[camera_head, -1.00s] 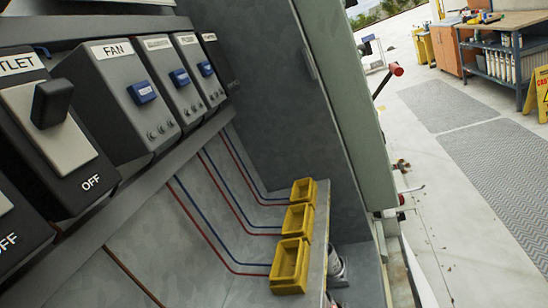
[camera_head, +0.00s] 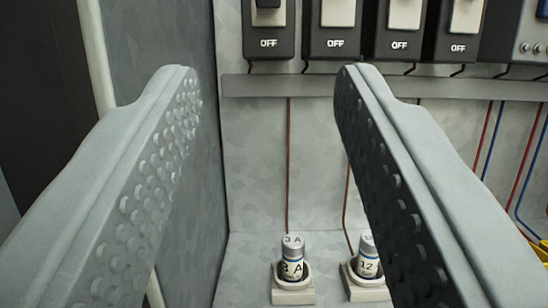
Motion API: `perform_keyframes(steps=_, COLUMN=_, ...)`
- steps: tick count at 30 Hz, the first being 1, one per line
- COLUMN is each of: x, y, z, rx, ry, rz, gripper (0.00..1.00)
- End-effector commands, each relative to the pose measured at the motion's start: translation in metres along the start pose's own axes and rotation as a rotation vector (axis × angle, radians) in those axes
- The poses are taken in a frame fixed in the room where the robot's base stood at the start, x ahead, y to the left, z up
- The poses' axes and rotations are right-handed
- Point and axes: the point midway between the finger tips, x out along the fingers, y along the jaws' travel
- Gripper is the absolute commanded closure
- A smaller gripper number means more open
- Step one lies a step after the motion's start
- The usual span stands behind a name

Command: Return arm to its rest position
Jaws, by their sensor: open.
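My gripper (camera_head: 265,85) is in the camera view with its two grey, studded fingers wide apart. It is open and nothing is between the fingers. Through the gap I see the inside of a grey electrical cabinet. The rest of my arm is out of view.
Several switches marked OFF (camera_head: 334,43) line the top of the back panel (camera_head: 255,150). Below stand two fuses in holders, one labelled 3 A (camera_head: 292,262) and one labelled 12 (camera_head: 368,262), partly behind the right finger. The cabinet's side wall (camera_head: 185,35) is at left.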

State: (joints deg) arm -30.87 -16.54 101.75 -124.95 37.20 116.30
Motion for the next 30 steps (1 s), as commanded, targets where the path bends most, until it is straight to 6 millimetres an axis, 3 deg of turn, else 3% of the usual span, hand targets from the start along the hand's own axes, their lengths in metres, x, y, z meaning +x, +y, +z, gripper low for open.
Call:
perform_keyframes(steps=14, x=-0.002, y=0.006, z=0.002, rx=-0.004, ry=-0.013, rz=0.007, gripper=0.58)
perform_keyframes(steps=20, x=-0.022, y=0.047, z=0.025, rx=-0.039, ry=-0.126, rz=0.048, gripper=0.58)
perform_keyframes(steps=30, x=-0.100, y=0.129, z=0.086, rx=-0.089, ry=-0.406, rz=0.063, gripper=0.58)
